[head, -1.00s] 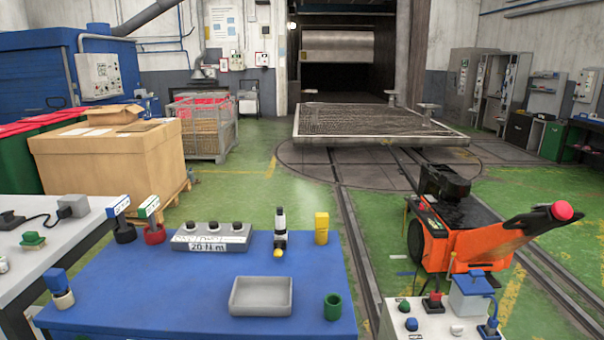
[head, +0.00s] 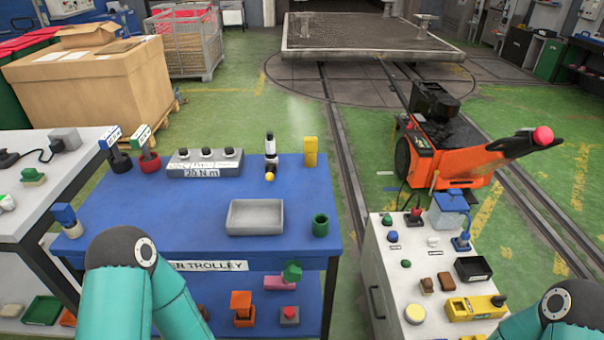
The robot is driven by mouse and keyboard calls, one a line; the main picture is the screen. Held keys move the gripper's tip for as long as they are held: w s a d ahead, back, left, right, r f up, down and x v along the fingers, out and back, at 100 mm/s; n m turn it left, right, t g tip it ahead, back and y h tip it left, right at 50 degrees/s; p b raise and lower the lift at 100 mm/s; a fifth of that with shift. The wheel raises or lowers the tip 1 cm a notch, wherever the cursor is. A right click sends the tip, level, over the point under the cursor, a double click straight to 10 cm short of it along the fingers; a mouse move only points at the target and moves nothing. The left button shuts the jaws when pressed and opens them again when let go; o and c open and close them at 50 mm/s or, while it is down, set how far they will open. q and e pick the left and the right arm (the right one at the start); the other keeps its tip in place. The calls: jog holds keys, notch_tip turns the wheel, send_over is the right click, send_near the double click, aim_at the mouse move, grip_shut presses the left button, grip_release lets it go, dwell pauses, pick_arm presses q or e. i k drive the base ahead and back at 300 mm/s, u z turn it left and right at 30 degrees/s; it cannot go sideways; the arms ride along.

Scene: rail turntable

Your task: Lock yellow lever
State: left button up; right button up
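A yellow box with a dark handle on its right end (head: 475,308) lies on top of the white cabinet at the lower right. On the blue trolley, a small upright black-and-white device has a yellow tip (head: 270,176) at its front. An upright yellow block (head: 310,152) stands to its right. I cannot tell which of these is the yellow lever, or whether it is locked. My teal arms show at the bottom left and bottom right edges, but both grippers are out of view.
The blue trolley (head: 190,222) holds a grey tray (head: 256,217), a green cup (head: 320,225) and a grey 20 N m block (head: 205,163). The white cabinet (head: 383,262) carries several small parts. An orange machine (head: 450,160) stands behind it. A gap separates trolley and cabinet.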

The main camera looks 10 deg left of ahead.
aim_at(269, 176)
jog(key=u, duration=0.45)
jog(key=i, duration=0.15)
jog(key=z, duration=2.45)
jog(key=k, duration=2.5)
jog(key=z, duration=2.3)
jog(key=i, duration=0.1)
jog(key=u, duration=3.75)
jog(key=i, duration=1)
jog(key=z, duration=0.1)
